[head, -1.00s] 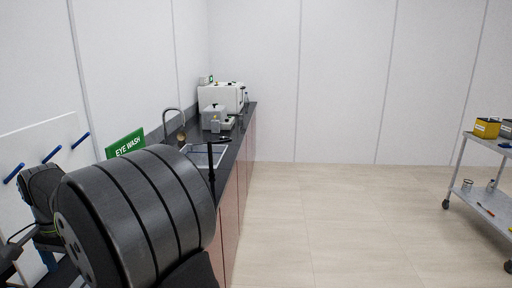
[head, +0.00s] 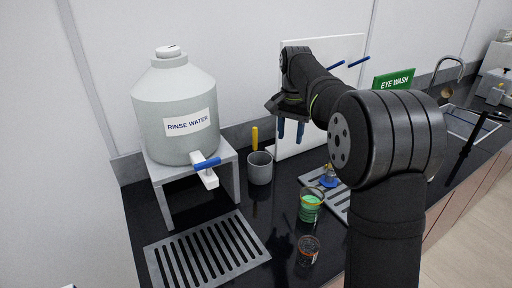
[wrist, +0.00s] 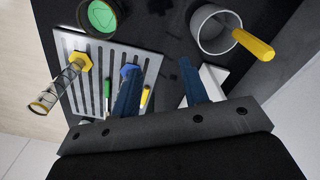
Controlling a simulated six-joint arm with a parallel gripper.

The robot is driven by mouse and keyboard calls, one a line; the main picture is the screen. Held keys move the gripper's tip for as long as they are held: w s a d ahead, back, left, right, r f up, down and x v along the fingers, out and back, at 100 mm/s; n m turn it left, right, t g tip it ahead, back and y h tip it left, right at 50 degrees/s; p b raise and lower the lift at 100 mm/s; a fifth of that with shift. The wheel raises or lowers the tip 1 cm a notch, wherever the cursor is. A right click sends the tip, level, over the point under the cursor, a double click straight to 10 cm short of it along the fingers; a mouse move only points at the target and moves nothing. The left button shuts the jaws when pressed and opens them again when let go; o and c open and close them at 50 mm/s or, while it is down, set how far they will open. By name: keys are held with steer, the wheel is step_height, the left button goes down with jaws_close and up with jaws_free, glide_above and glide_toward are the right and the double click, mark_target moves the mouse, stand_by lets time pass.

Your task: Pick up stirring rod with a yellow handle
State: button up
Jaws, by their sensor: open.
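A yellow handle (head: 255,138) sticks up out of a grey cup (head: 260,173) on the black counter. In the wrist view, the yellow handle (wrist: 253,43) leans over the rim of the cup (wrist: 198,25) at the upper right. Its lower part is hidden inside the cup. A smaller yellow-handled item (wrist: 145,97) lies beside a green one (wrist: 107,92) on a slotted tray; I cannot tell which is the stirring rod. My gripper (head: 290,129) is open and empty, above the counter right of the cup. Its blue fingers (wrist: 160,88) point down.
A rinse water tank (head: 178,105) on a grey stand is left of the cup, with a slotted drain (head: 207,252) in front. A beaker of green liquid (head: 311,208) and a small glass (head: 307,252) stand nearer. A cylinder with a yellow base (wrist: 60,84) is on the tray (wrist: 96,110).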

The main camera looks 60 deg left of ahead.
mark_target(255, 128)
steer(key=s+a+n, duration=0.1)
steer(key=a+n, duration=0.1)
steer(key=a, duration=0.1)
steer(key=s+a+n, duration=0.2)
steer(key=a, duration=0.2)
steer(key=s+a+n, duration=0.2)
steer(key=a+n, duration=0.1)
steer(key=a, duration=0.1)
steer(key=shift+r, duration=0.4)
steer(key=shift+s+a+f, duration=0.15)
steer(key=shift+f, duration=0.4)
step_height(255, 128, down, 7)
steer(key=shift+r, duration=0.2)
jaws_close()
